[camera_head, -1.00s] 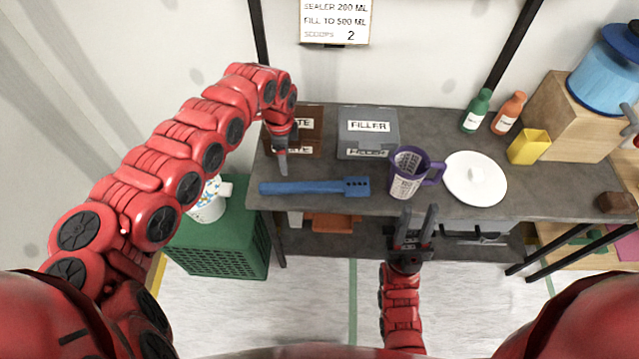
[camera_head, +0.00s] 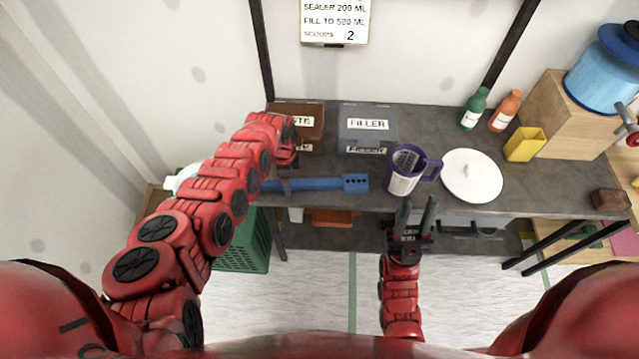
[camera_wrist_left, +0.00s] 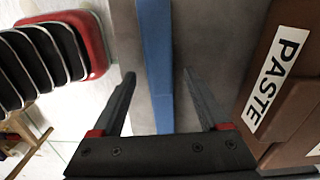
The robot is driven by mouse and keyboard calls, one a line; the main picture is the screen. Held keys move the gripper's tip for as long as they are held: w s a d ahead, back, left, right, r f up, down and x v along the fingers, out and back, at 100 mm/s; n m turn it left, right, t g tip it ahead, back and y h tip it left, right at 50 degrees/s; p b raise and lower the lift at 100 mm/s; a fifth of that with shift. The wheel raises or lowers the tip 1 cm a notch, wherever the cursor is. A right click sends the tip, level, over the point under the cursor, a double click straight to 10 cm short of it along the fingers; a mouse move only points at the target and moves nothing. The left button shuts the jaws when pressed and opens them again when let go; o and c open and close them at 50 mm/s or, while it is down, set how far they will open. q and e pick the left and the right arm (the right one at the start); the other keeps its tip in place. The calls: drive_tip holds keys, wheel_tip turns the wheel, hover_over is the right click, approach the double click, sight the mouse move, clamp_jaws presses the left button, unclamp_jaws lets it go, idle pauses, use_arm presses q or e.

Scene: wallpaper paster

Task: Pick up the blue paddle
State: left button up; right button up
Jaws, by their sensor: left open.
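The blue paddle (camera_head: 325,184) lies flat on the grey table, its end with holes pointing right toward the purple cup. In the left wrist view the paddle's blue shaft (camera_wrist_left: 156,60) runs between the two fingers of my left gripper (camera_wrist_left: 158,100). The fingers are apart, with gaps on both sides of the shaft. In the head view my left gripper (camera_head: 286,182) is at the paddle's left part, and my arm hides the paddle's left end. My right gripper (camera_head: 416,215) is open and empty in front of the table's front edge, below the purple cup.
Behind the paddle stand the brown paste box (camera_head: 310,118) and the grey filler box (camera_head: 368,118). The purple measuring cup (camera_head: 405,175) and a white lid (camera_head: 472,176) are to the right. A green crate (camera_head: 250,245) stands below the table's left end.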

use_arm(q)
drive_tip(key=shift+f, duration=0.15)
clamp_jaws()
idle(0.4)
